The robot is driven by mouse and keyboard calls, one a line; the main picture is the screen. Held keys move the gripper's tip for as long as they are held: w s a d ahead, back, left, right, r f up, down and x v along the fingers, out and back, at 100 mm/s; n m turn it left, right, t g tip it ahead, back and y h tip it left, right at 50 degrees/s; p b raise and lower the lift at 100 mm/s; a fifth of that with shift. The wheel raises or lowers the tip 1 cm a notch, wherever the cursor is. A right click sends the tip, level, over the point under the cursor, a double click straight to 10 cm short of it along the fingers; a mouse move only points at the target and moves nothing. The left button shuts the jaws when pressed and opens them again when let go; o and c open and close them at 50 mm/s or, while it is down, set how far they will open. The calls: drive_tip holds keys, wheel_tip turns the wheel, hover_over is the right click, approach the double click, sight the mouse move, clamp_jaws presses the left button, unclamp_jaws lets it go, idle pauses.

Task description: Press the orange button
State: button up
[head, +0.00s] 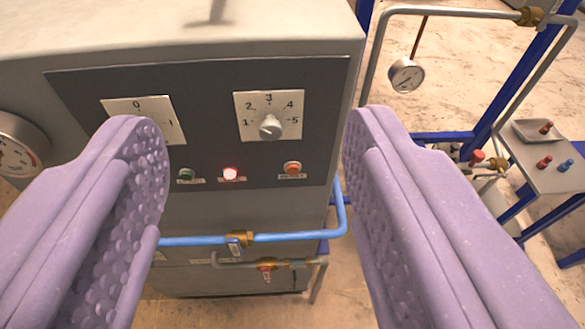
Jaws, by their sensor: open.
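The orange button (292,168) is a small round knob on the dark control panel (210,95), low and right of centre, with a small label under it. A lit red light (231,174) and a green button (186,175) sit to its left in the same row. My gripper (255,135) is open and empty, with a purple studded finger at each side of the picture. The orange button shows in the gap between the fingers, nearer the right one. The fingers appear apart from the panel.
A numbered dial (269,127) sits above the orange button. The left finger partly hides another dial plate (138,106). A blue pipe (290,237) crosses below the panel. A gauge (406,76), grey pipes and a blue frame stand at right. A round gauge (18,150) is at left.

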clamp_jaws()
idle(1.5)
